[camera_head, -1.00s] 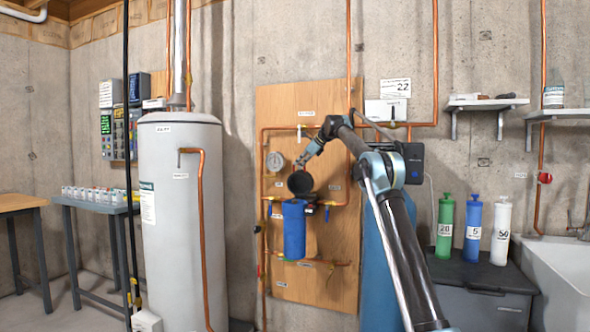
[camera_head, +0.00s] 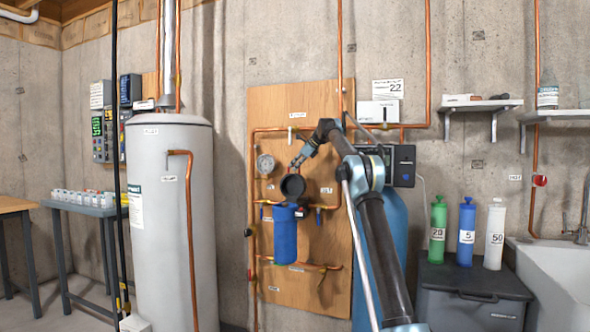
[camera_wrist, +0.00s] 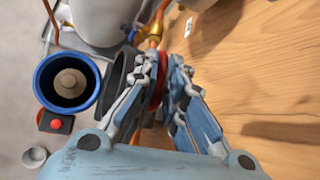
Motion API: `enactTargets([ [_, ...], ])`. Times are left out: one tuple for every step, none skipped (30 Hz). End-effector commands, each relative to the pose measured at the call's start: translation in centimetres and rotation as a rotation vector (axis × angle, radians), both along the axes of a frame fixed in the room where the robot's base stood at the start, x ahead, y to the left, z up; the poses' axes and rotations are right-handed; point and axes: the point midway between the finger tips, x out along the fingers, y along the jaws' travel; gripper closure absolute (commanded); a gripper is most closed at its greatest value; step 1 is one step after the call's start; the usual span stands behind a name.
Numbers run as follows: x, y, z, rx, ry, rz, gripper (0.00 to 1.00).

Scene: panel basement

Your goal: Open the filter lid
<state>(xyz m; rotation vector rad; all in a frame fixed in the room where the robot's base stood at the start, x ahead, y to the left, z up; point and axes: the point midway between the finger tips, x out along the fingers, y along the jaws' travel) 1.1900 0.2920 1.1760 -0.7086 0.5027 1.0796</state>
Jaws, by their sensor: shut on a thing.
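The blue filter housing (camera_head: 285,238) hangs on the wooden panel. Its black lid (camera_head: 292,186) is swung up and stands tilted above the housing's top. In the wrist view the housing's blue rim (camera_wrist: 41,77) is open, with a pale round cartridge (camera_wrist: 70,84) inside. The lid (camera_wrist: 121,80) stands nearly edge-on to the right of that opening. My gripper (camera_head: 296,165) is at the lid's upper edge. In the wrist view my gripper (camera_wrist: 163,70) is shut on the lid's side, near a red part; the exact contact is partly hidden by the fingers.
Copper pipes, a pressure gauge (camera_head: 265,163) and blue-handled valves surround the housing on the wooden panel (camera_head: 330,270). A white water heater (camera_head: 170,220) stands to the left. A blue tank (camera_head: 394,225) stands to the right, behind my arm.

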Motion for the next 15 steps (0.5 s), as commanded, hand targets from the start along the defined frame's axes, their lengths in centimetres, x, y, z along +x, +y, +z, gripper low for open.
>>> enactTargets([
  [-0.07,0.30,0.12,0.004,-0.001,0.003,1.00],
  [-0.05,0.25,0.12,0.004,-0.002,0.002,1.00],
  [-0.04,0.18,0.11,0.003,-0.002,0.002,1.00],
  [-0.03,0.14,0.12,0.004,-0.001,0.001,0.85],
  [-0.02,0.08,0.12,0.004,-0.002,0.000,0.78],
  [0.01,-0.02,0.11,0.004,-0.001,0.000,0.70],
  [0.03,-0.10,0.09,0.003,-0.001,-0.001,0.70],
  [0.05,-0.18,0.09,0.003,-0.002,-0.001,0.70],
  [0.09,-0.36,0.07,0.003,-0.002,-0.003,0.70],
  [0.11,-0.42,0.07,0.002,-0.001,-0.004,0.70],
  [0.11,-0.44,0.06,0.002,-0.001,-0.004,0.70],
  [0.11,-0.46,0.06,0.002,-0.001,-0.004,0.70],
  [0.11,-0.46,0.06,0.002,-0.001,-0.004,0.70],
  [0.10,-0.47,0.06,0.002,-0.001,-0.004,0.70],
  [0.10,-0.49,0.07,0.001,0.000,-0.004,0.70],
])
